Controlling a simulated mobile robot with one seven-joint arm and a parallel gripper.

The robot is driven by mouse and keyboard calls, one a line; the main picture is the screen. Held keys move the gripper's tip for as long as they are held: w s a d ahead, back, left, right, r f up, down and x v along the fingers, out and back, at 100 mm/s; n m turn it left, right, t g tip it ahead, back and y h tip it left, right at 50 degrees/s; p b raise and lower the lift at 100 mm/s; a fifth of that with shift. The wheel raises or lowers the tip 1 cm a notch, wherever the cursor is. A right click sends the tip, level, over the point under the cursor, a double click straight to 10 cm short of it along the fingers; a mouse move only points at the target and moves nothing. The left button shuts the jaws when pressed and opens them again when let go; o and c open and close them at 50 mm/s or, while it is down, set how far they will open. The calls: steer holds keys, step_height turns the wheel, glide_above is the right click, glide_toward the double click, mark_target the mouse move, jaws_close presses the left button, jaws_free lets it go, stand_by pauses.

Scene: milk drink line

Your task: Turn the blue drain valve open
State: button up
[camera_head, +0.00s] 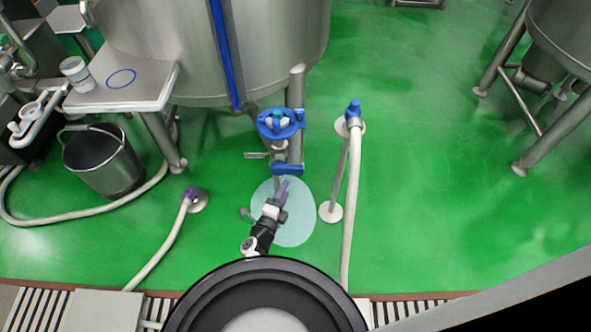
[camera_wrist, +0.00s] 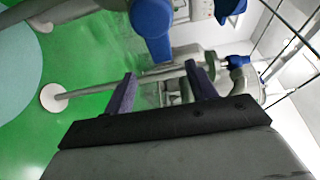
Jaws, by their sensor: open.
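The blue drain valve handle (camera_head: 288,169) sits low on the pipe under the big steel tank, below a blue handwheel (camera_head: 280,123) in the head view. My gripper (camera_head: 284,186), with purple fingers, is just on the near side of the handle. In the wrist view the blue handle (camera_wrist: 152,32) shows large ahead of my open fingers (camera_wrist: 160,72). Nothing is held between the fingers. I cannot tell the exact gap between fingertips and handle.
A hose with a blue end (camera_head: 353,108) rises on a stand to the right. A purple-ended hose (camera_head: 188,192) is at the left. A bucket (camera_head: 105,165) stands below a side shelf (camera_head: 155,88). A pale disc (camera_head: 297,225) marks the floor.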

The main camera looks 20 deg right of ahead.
steer(key=b+x, duration=0.2)
steer(key=x, duration=0.8)
steer(key=shift+w, duration=0.15)
jaws_close()
